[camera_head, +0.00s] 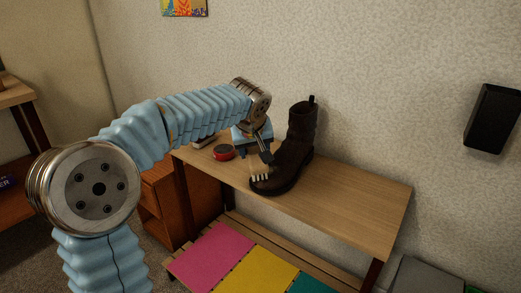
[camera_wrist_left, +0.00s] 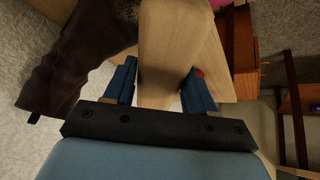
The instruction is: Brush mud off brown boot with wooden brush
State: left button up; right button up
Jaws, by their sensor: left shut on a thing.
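The brown boot (camera_head: 302,130) stands upright on the wooden table, its toe towards the front. In the left wrist view the boot (camera_wrist_left: 75,60) fills the upper left, with some lighter speckles on its dark surface. In the left wrist view the wooden brush (camera_wrist_left: 172,45) sits between the two blue fingers. I cannot tell whether the bristles touch the boot. My right gripper is out of view.
A red and black round tin (camera_head: 223,152) lies on the table (camera_head: 350,195), left of the boot. The table's right part is clear. Below is a slatted bench with pink (camera_head: 210,255), yellow and teal panels. A black box (camera_head: 492,117) hangs on the wall at right.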

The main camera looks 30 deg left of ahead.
pick_arm(q)
jog(key=shift+r, duration=0.15)
jog(key=shift+s+r+p, duration=0.2)
jog(key=shift+r+p, duration=0.45)
jog(key=shift+r, duration=0.3)
jog(key=shift+s+r+p, duration=0.15)
jog(key=shift+r+p, duration=0.55)
jog(key=shift+r, duration=0.25)
jog(key=shift+s+r+p, duration=0.2)
jog(key=shift+r+p, duration=0.45)
jog(key=shift+r, duration=0.3)
jog(key=shift+s+a+r+p, duration=0.1)
jog(key=shift+s+r+p, duration=0.05)
jog(key=shift+r+p, duration=0.5)
jog(key=shift+s+r+p, duration=0.15)
jog(key=shift+r+p, duration=0.3)
jog(key=shift+r, duration=0.4)
jog(key=shift+f, duration=0.1)
